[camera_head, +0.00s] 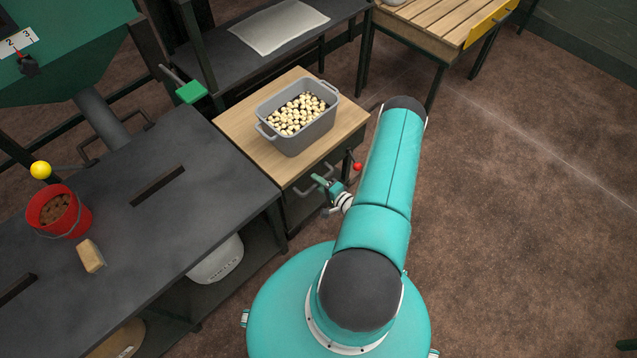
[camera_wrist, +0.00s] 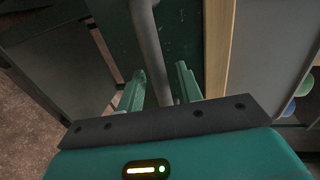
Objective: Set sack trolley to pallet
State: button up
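I cannot make out a sack trolley for certain in either view. A wood-topped cabinet or cart (camera_head: 237,124) stands at the centre of the head view, with a grey bar handle (camera_head: 304,191) on its near side. My gripper (camera_head: 322,184) is beside this handle. In the wrist view my gripper (camera_wrist: 160,82) is open, and a grey bar (camera_wrist: 147,35) runs between its two teal fingers. I cannot tell whether they touch it. A slatted wooden top (camera_head: 437,18), pallet-like, is at the upper right of the head view.
A grey bin (camera_head: 301,138) of pale round pieces stands on the wood top. A red-knobbed lever (camera_head: 356,166) is close to my gripper. A dark bench (camera_head: 130,215) with a red bucket (camera_head: 66,217) is left. Open brown floor (camera_head: 520,220) lies right.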

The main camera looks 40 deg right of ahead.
jog(key=shift+w, duration=0.2)
grip_shut()
jog(key=shift+d, duration=0.1)
